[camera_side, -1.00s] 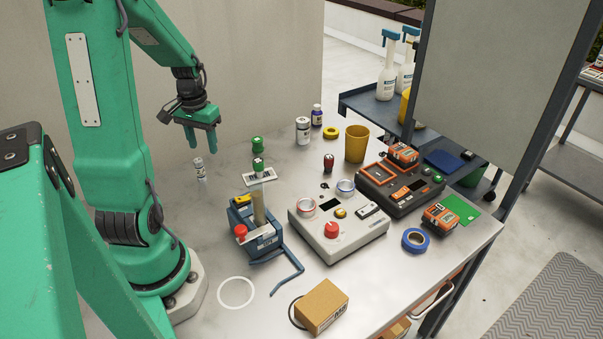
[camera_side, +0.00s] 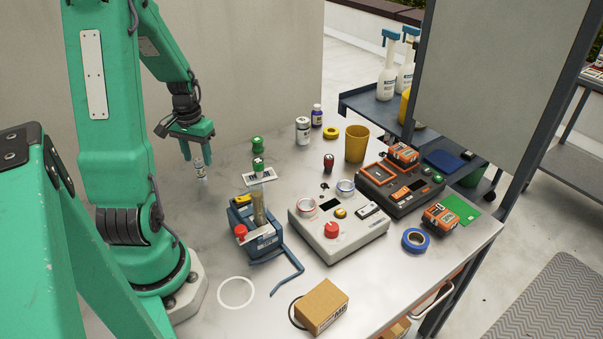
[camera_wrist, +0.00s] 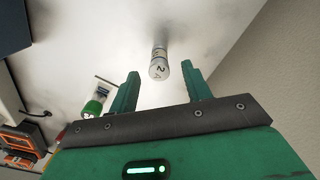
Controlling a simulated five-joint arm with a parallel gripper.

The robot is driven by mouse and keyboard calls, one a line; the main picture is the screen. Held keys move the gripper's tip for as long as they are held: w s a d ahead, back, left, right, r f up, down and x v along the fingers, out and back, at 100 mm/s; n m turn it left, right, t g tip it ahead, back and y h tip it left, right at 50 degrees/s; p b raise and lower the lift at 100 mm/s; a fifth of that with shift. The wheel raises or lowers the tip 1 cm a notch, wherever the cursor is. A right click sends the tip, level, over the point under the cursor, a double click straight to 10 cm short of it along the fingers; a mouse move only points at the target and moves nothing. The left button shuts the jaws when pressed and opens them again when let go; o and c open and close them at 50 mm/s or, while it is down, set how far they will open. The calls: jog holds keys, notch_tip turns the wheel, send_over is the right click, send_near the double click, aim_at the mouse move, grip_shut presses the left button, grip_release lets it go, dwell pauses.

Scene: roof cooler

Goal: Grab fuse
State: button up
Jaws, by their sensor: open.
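The fuse (camera_side: 200,169) is a small pale cylinder with dark markings, standing upright on the grey table in the side view. In the wrist view the fuse (camera_wrist: 159,62) shows its marked end, lined up between my two green fingers. My gripper (camera_side: 196,154) is open and points down just above the fuse in the side view. In the wrist view my gripper (camera_wrist: 160,70) has a clear gap on both sides of the fuse, with no finger seen touching it. How far the fingertips reach down beside the fuse is hard to tell.
A blue fixture (camera_side: 255,232), a grey control box (camera_side: 338,228) and a white bottle (camera_side: 303,130) stand further right. The table around the fuse is clear.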

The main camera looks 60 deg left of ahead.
aim_at(198, 160)
jog(key=shift+s+d+f, duration=0.1)
jog(key=shift+f, duration=2.55)
grip_shut()
jog(key=shift+r, duration=0.25)
jog(key=shift+r, duration=0.9)
notch_tip(198, 160, up, 2)
jog(key=shift+r, duration=0.1)
jog(key=w+d+r, duration=0.5)
jog(key=d+r, duration=0.1)
jog(key=d, duration=0.4)
jog(key=shift+d+r, duration=0.3)
